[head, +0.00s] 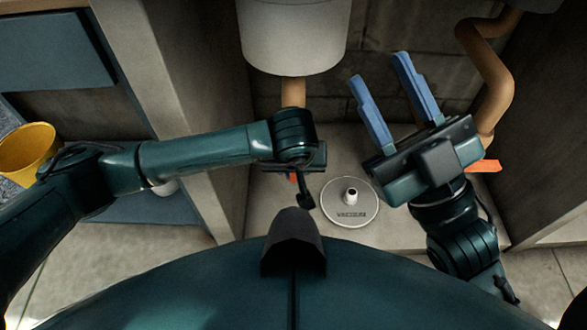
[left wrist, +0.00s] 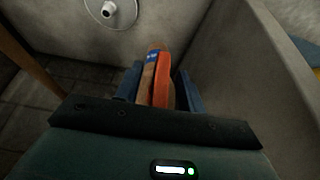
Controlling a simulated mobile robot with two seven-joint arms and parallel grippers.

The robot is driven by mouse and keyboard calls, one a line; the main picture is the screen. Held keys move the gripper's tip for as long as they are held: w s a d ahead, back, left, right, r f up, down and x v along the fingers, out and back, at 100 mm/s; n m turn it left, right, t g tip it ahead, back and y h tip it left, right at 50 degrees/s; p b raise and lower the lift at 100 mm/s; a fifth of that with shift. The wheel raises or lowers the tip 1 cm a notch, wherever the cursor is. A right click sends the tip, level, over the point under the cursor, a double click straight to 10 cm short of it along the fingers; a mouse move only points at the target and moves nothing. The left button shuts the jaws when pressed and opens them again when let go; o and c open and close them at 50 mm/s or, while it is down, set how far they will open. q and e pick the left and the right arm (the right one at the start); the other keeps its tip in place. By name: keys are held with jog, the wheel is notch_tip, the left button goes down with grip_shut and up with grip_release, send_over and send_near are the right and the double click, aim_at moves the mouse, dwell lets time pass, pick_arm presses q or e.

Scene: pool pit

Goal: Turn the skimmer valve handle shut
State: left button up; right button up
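An orange valve handle (left wrist: 163,75) with a small blue tag (left wrist: 153,57) shows in the left wrist view, lying between the two blue fingers of my left gripper (left wrist: 160,90). The tag's lettering is too small to read. Whether the fingers press on the handle cannot be made out. In the head view my left gripper (head: 295,165) sits low beside the round plate, its fingers hidden under the wrist. Another orange piece (head: 485,166) sticks out beside my right gripper. My right gripper (head: 381,70) is open and empty, with its blue fingers apart.
A round white plate (head: 345,216) marked VACUUM, with a central stub, lies between the arms. A pale cylinder (head: 292,38) on a tan pipe (head: 293,92) stands at the back. A curved copper pipe (head: 490,75) runs at right. Concrete walls flank the pit. A yellow bucket (head: 28,150) is far left.

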pick_arm(q)
jog(key=shift+c, duration=0.6)
grip_shut()
